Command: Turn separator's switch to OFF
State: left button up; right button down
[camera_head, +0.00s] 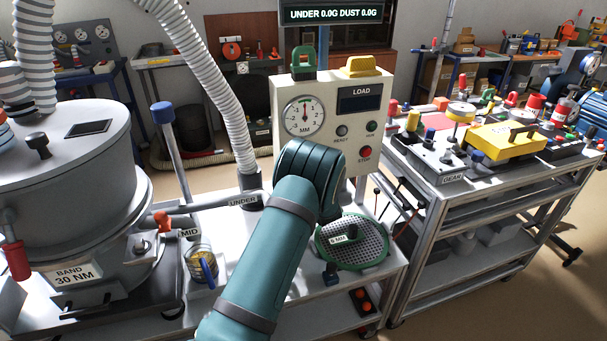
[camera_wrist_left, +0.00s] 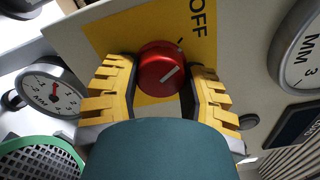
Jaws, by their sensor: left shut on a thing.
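The switch is a round red knob (camera_wrist_left: 153,62) with a white line, on a yellow plate (camera_wrist_left: 118,32) marked OFF, in the left wrist view. The line slants up and right; a small dark mark on the plate lies near the OFF lettering. My left gripper (camera_wrist_left: 163,72) has its yellow fingers on both sides of the knob, shut on it. In the head view my teal left arm reaches to the cream control box (camera_head: 284,98), and its wrist hides the gripper and the switch. My right gripper is not in view.
A grey drum machine (camera_head: 110,150) stands at the left, with a ribbed white hose (camera_head: 205,65) nearby. A green-rimmed sieve (camera_head: 378,235) lies on the bench right of my arm. A cart (camera_head: 455,195) with a yellow case (camera_head: 500,140) stands at the right.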

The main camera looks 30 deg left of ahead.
pick_arm(q)
jog(key=shift+n, duration=0.8)
jog(key=shift+r, duration=0.1)
jog(key=o, duration=1.2)
jog(key=shift+d, duration=0.1)
jog(key=v, duration=1.1)
jog(key=shift+s+d, duration=0.25)
jog(key=shift+d, duration=0.05)
